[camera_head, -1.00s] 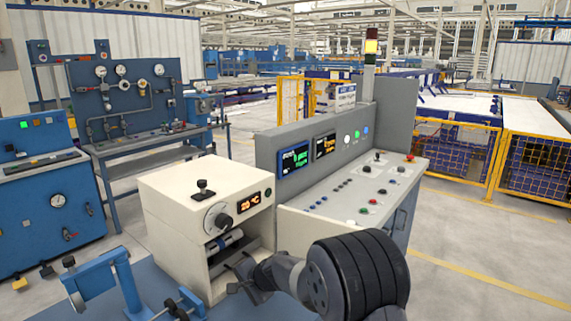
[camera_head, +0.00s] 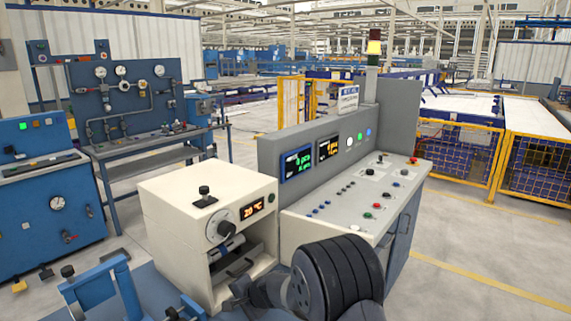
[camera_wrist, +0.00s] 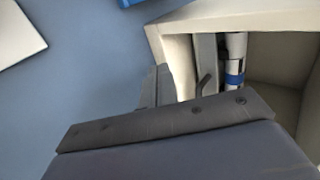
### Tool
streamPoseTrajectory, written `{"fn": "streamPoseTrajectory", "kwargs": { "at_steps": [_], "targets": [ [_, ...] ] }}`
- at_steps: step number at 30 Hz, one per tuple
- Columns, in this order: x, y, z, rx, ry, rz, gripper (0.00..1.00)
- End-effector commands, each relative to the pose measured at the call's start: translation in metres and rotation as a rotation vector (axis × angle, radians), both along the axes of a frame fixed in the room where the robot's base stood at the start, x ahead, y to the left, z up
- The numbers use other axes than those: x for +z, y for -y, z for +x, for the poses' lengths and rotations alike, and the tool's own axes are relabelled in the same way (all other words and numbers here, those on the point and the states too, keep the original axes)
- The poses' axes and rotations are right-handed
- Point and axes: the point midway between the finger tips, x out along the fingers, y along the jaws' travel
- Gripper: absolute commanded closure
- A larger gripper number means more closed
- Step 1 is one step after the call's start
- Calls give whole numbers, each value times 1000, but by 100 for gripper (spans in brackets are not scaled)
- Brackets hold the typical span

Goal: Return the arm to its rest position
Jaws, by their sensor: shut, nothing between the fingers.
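My arm comes in from the bottom of the head view, and my gripper (camera_head: 236,300) is low in front of the cream box (camera_head: 170,250). In the wrist view my gripper's dark fingers (camera_wrist: 157,88) are shut and empty, just outside the opening of the cream box (camera_wrist: 157,45). A silver pipe (camera_wrist: 235,45) with a blue band lies inside the opening. The pipe (camera_head: 228,247) also shows in the head view, apart from the gripper. The gripper's tips are small and partly hidden by the arm in the head view.
A blue clamp frame (camera_head: 124,285) stands on the blue bench at the lower left. A grey control console (camera_head: 350,195) with screens and buttons stands right behind my arm. A white sheet (camera_wrist: 15,35) lies at the left of the wrist view. The floor on the right is clear.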

Motion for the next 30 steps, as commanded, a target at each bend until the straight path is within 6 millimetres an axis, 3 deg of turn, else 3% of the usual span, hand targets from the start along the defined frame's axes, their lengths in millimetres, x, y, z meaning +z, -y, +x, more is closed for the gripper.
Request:
{"fn": "streamPoseTrajectory", "kwargs": {
  "at_steps": [30],
  "targets": [
    [-1, 148, -114, -3, 2, 1, 100]
  ]
}}
